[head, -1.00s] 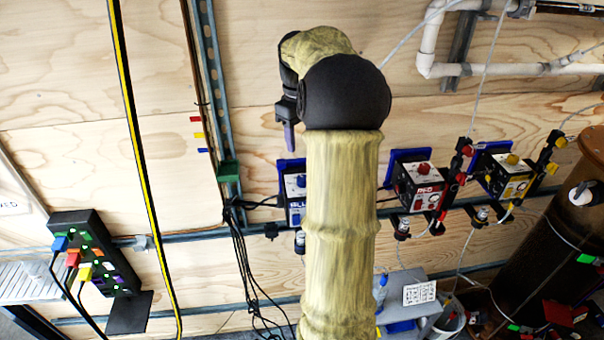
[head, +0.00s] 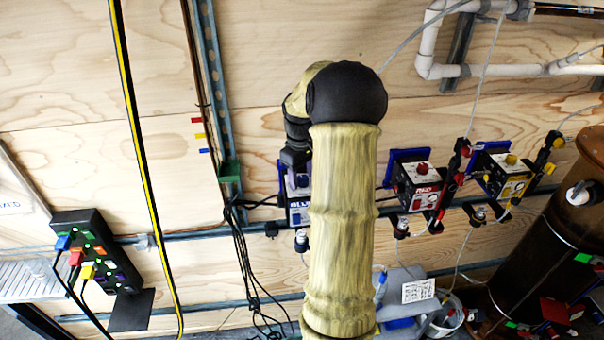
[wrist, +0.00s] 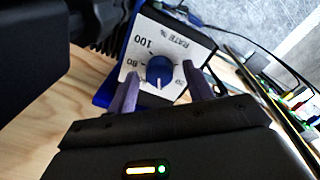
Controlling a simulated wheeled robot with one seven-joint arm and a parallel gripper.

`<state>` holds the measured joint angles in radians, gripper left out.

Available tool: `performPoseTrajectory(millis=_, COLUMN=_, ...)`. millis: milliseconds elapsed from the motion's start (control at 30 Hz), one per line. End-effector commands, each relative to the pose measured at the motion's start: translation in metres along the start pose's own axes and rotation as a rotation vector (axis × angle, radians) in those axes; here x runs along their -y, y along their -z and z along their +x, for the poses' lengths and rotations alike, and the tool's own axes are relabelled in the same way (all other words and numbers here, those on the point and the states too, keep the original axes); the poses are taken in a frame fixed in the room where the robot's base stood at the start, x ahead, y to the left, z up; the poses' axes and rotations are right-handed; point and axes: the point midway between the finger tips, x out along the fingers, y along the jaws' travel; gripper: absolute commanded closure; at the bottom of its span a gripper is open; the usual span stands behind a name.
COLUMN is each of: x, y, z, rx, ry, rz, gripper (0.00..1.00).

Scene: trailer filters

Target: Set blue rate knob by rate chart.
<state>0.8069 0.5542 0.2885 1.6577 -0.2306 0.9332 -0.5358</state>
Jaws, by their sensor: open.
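The blue pump box (head: 298,214) is on the wall rail, partly hidden behind my arm in the head view. In the wrist view its white dial face (wrist: 185,42) reads RATE %, with 100 and 80 legible. The blue rate knob (wrist: 157,66) has a white pointer line toward the bottom of the picture; its exact value cannot be told. My gripper (wrist: 163,80) is open, with one purple finger towards each side of the knob; I see no contact. The rate chart is probably the white card (head: 419,291) at lower right; its writing is too small to read.
A red pump box (head: 420,187) and a yellow pump box (head: 508,177) stand to the right on the same rail. Black cables (head: 243,265) hang left of the blue box. A power strip (head: 98,252) is at far left.

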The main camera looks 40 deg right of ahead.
Motion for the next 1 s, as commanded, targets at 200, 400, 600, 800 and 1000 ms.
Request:
performPoseTrajectory(millis=200, x=-0.0001, y=0.0001, z=-0.0004, rx=0.0, ry=0.0, rz=0.0, gripper=0.76)
performPoseTrajectory(millis=400, x=-0.0002, y=0.0001, z=-0.0006, rx=0.0, ry=-0.001, rz=0.0, gripper=0.93)
performPoseTrajectory(millis=600, x=-0.0001, y=0.0003, z=-0.0009, rx=0.001, ry=-0.001, rz=0.019, gripper=0.93)
performPoseTrajectory(millis=800, x=0.0, y=0.0005, z=-0.0014, rx=0.004, ry=-0.001, rz=0.086, gripper=0.93)
performPoseTrajectory(millis=1000, x=-0.0001, y=0.0008, z=-0.0017, rx=0.009, ry=-0.002, rz=0.21, gripper=0.93)
